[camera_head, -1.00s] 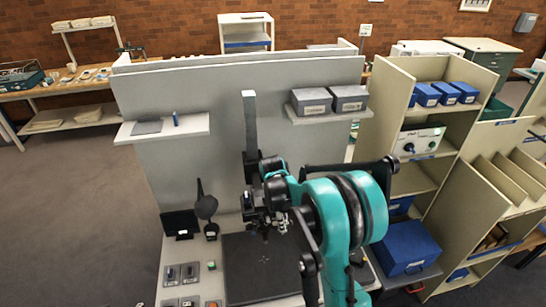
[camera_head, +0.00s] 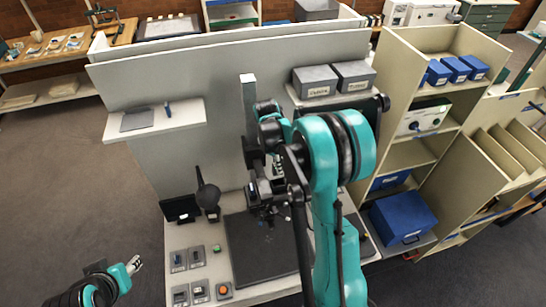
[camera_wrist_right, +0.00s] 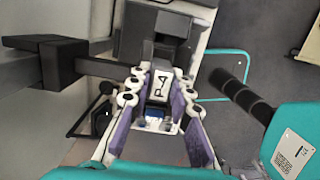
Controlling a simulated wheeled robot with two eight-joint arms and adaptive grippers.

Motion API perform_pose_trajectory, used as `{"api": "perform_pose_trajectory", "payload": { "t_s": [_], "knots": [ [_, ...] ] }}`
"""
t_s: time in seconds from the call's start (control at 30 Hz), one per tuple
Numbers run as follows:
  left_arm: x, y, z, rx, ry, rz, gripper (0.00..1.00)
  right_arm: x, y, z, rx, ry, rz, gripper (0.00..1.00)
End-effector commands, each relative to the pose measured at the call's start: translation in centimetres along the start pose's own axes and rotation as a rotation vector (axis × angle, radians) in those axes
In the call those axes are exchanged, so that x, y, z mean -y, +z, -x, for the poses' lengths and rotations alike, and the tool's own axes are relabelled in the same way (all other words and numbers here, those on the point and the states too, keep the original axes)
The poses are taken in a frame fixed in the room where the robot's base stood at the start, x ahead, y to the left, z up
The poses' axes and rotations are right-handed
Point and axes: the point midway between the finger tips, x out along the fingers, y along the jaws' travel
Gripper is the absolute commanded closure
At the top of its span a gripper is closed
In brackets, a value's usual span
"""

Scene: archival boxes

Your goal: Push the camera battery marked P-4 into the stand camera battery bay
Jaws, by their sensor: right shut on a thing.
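The camera battery marked P-4 (camera_wrist_right: 158,84) is a dark block with a white label, held between the fingers of my right gripper (camera_wrist_right: 158,112). In the head view my right gripper (camera_head: 264,198) is in front of the grey stand column (camera_head: 249,105), above the dark base mat. In the right wrist view the dark stand camera (camera_wrist_right: 172,28) is just beyond the battery; I cannot tell whether the battery is inside its bay. The bay opening is hidden. My left gripper (camera_head: 134,265) is low at the left, away from the stand, and its jaw opening is too small to judge.
Several small batteries sit in holders (camera_head: 190,258) at the table's front left, near an orange button (camera_head: 224,290). A small black screen (camera_head: 181,208) stands behind them. A shelf unit (camera_head: 415,150) with blue boxes is at the right. Grey panels (camera_head: 190,165) close off the back.

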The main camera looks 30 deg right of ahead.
Motion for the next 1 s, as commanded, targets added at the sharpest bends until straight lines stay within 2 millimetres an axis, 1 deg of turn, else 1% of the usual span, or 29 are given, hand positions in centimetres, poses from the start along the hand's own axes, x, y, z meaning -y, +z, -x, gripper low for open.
{"api": "perform_pose_trajectory", "payload": {
  "t_s": [0.27, 0.63, 0.7, 1.0],
  "knots": [
    [0.0, 0.5, -0.6, 0.0, 0.0, 0.0, 0.59, 0.0, -0.2, -1.3, 0.0, 0.0, -0.001, 1.0],
    [0.0, 1.3, -1.9, 0.0, 0.0, 0.0, 0.59, 0.0, -0.7, -4.2, 0.0, 0.0, -0.001, 1.0],
    [0.0, 1.7, -2.3, 0.0, 0.0, 0.0, 0.59, 0.0, -0.7, -4.7, 0.0, 0.0, -0.001, 1.0],
    [0.0, 1.9, -2.6, 0.0, 0.0, 0.0, 0.59, 0.0, -0.8, -5.0, 0.0, 0.0, -0.001, 1.0]
  ]
}}
